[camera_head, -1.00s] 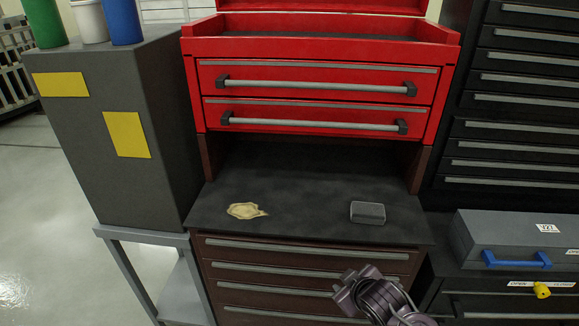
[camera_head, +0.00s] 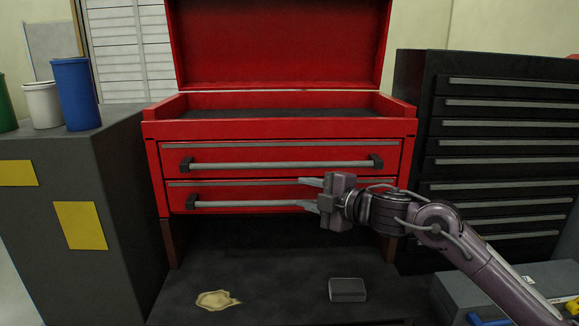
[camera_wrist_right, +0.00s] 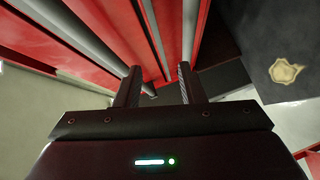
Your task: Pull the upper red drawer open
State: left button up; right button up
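The upper red drawer (camera_head: 280,152) is shut in the red chest, with a grey bar handle (camera_head: 270,164) on dark end mounts. The lower red drawer (camera_head: 235,189) is shut below it; its handle's right end is hidden by my right gripper (camera_head: 303,192). This gripper comes in from the right, fingers pointing left, seen against the lower drawer front. In the right wrist view, its fingers (camera_wrist_right: 158,85) are apart, with a grey bar showing between them. I cannot tell which bar that is or whether they touch it. My left gripper is not in view.
A black worktop below holds a tan patch (camera_head: 217,300) and a grey block (camera_head: 347,290). A grey cabinet (camera_head: 60,160) with cups stands left. A black drawer cabinet (camera_head: 500,150) and a grey case (camera_head: 540,285) stand right.

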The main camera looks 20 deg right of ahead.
aim_at(298, 164)
notch_tip(298, 164, up, 6)
jog(key=d+n, duration=0.2)
jog(key=shift+y, duration=0.4)
jog(key=p+x, duration=0.3)
jog(key=x, duration=0.3)
jog(key=shift+w+f, duration=0.2)
jog(key=shift+f, duration=0.05)
jog(key=shift+w+a+f, duration=0.2)
jog(key=shift+w+a, duration=0.05)
jog(key=shift+c, duration=0.5)
grip_shut()
